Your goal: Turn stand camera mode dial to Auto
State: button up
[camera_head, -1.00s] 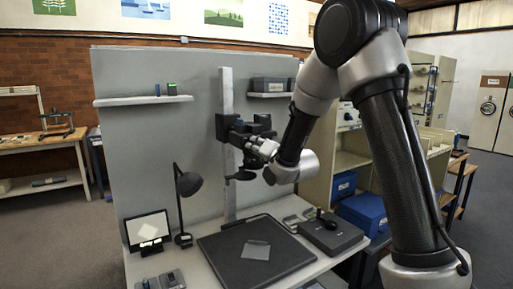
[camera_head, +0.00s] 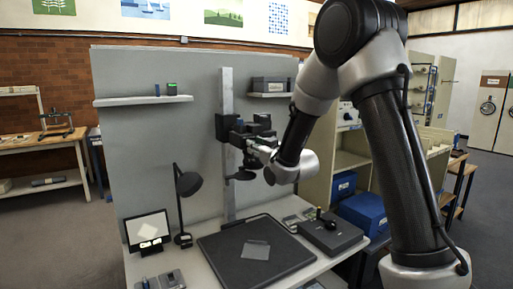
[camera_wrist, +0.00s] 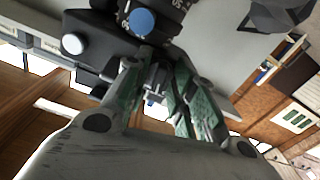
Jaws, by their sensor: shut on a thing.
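The stand camera (camera_head: 228,128) is a black body on an upright grey column above the copy table. My gripper (camera_head: 254,147) is at its right side. My gripper's green-padded fingers (camera_wrist: 163,68) reach up to the camera and are closed on a small part there, seemingly the mode dial. The fingers hide most of it. I cannot read its setting.
A black board with a grey sheet (camera_head: 256,250) lies on the table (camera_head: 210,272) below. A desk lamp (camera_head: 187,185) and a small screen (camera_head: 148,230) stand left. Shelves hold blue boxes (camera_head: 362,212) behind my arm.

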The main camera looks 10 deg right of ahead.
jog(key=shift+n, duration=3.9)
jog(key=o, duration=0.7)
jog(key=shift+s, duration=0.1)
jog(key=v, duration=0.7)
jog(key=shift+s, duration=0.15)
jog(key=shift+d, duration=0.1)
